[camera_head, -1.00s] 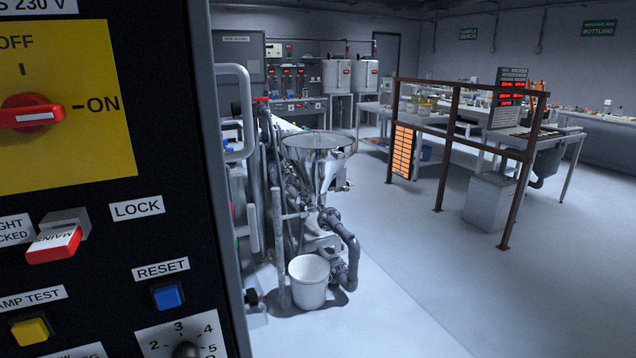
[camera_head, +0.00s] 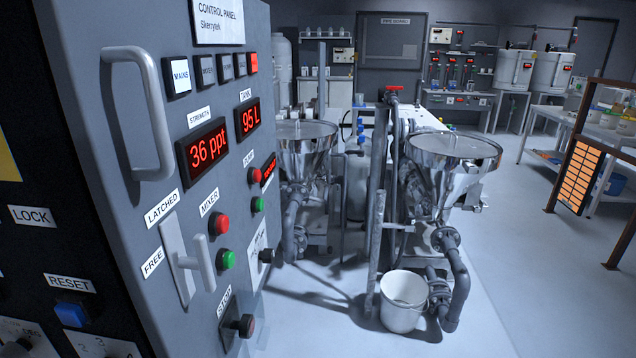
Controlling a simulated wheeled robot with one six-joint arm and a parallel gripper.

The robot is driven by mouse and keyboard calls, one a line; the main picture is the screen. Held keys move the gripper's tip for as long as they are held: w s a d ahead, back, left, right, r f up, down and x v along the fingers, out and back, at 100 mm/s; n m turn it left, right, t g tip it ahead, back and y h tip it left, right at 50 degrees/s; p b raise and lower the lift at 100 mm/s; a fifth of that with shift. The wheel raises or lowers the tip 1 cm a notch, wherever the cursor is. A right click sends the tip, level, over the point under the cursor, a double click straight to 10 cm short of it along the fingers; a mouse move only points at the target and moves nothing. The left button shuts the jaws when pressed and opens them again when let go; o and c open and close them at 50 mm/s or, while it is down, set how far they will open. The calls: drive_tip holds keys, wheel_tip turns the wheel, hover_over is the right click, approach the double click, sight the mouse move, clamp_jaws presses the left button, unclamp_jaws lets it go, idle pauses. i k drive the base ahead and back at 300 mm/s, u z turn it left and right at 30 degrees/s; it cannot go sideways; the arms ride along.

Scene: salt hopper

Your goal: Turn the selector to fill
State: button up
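The grey control panel (camera_head: 200,45) stands at the left, seen at a steep angle. A small dark knob (camera_head: 266,255) on a white plate (camera_head: 256,243) sits at its lower right edge; it may be the selector, but its markings are too small and slanted to read. A steel hopper (camera_head: 452,150) stands beyond the panel, and a second steel hopper (camera_head: 300,150) stands partly behind the panel's edge. My gripper is not in view.
A black panel (camera_head: 30,260) is close at far left. A white bucket (camera_head: 404,300) stands on the floor before the hopper. Floor at lower right is clear.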

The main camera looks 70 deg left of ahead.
sight(268, 256)
drive_tip(key=i, duration=0.8)
drive_tip(key=u, duration=3.3)
drive_tip(key=k, duration=0.35)
drive_tip(key=z, duration=0.85)
drive_tip(key=i, duration=0.5)
drive_tip(key=u, duration=0.65)
